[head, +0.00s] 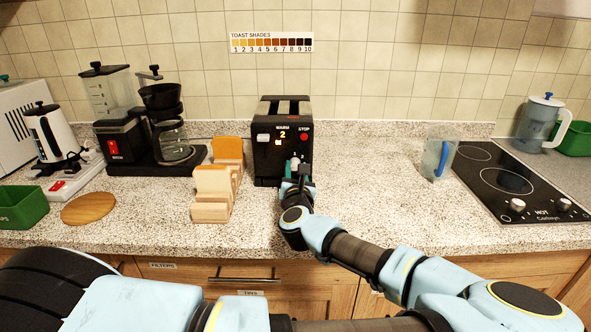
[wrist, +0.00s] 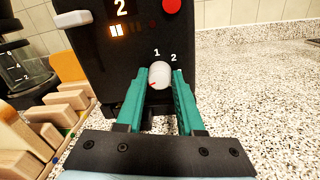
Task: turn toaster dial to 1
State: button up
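The black toaster (head: 282,135) stands on the counter, front facing me. Its lit display (wrist: 121,8) reads 2. The white toaster dial (wrist: 159,74) is low on its front, with a small red mark at its lower left and the numbers 1 and 2 printed above it. My gripper (wrist: 158,78) has its two teal fingers on either side of the dial, apart, with a narrow gap showing beside it.
A wooden rack (head: 211,210) with bread slices stands close on the toaster's left. A coffee maker (head: 160,140) is further left. A jug (head: 438,158) and a cooktop (head: 510,185) are to the right. The counter just right of the toaster is clear. A toast shades chart (head: 271,43) hangs above.

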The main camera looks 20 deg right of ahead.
grip_shut()
